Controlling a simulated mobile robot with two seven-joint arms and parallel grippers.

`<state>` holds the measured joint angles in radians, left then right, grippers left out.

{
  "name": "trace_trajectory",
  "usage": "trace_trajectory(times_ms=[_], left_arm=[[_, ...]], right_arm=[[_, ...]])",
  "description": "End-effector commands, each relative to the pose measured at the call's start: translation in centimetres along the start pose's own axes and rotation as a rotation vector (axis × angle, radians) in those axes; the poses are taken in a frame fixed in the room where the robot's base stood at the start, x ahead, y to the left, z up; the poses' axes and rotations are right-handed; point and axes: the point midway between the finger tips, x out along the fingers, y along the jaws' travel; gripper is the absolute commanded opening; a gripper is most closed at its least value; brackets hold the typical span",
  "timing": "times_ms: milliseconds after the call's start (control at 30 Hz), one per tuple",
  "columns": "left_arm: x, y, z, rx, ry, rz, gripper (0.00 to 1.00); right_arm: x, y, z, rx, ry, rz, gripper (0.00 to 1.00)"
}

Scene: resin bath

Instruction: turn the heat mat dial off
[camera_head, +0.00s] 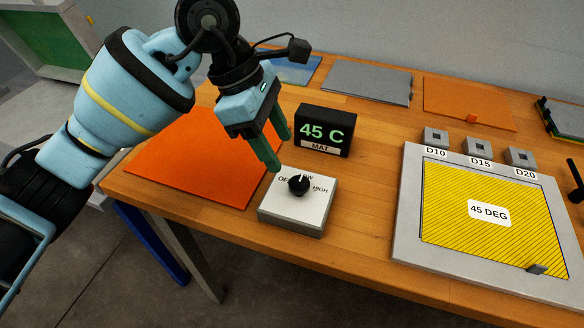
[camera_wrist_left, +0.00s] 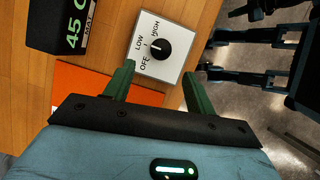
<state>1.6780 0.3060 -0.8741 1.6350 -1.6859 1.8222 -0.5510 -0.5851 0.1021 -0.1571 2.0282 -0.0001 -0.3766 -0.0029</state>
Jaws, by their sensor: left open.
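The heat mat dial is a black knob (camera_head: 298,186) on a light grey box (camera_head: 290,218) near the table's front edge. Its face is marked OFF, LOW and HIGH, and the white pointer appears to be at LOW. The knob also shows in the left wrist view (camera_wrist_left: 159,48), ahead of my fingers. My left gripper (camera_head: 279,152) is open and empty, with green fingers above and behind the dial box, apart from the knob. The fingers also show in the left wrist view (camera_wrist_left: 158,72). An orange mat (camera_head: 185,160) lies left of the dial. My right gripper is not seen.
A black display (camera_head: 325,130) reading 45 C, MAT stands just behind the dial. A grey-framed yellow plate (camera_head: 450,240) marked 45 DEG lies to the right, with blocks D10, D15 and D20 at its back. Flat sheets lie along the wall. Table in front of the display's right side is clear.

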Motion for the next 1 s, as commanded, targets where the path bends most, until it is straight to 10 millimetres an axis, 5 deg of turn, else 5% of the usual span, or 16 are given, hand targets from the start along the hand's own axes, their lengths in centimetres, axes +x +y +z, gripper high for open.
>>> trace_trajectory(times_ms=[267,700,1000], left_arm=[[1.1,-0.1,0.0,-0.001,-0.001,-0.004,0.56],[6.9,-0.1,0.1,0.0,-0.002,-0.003,0.56],[7.9,-0.1,0.1,0.0,-0.003,-0.001,0.56]], right_arm=[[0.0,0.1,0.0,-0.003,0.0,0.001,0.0],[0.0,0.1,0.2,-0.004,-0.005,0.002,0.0],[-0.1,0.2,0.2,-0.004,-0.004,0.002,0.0]])
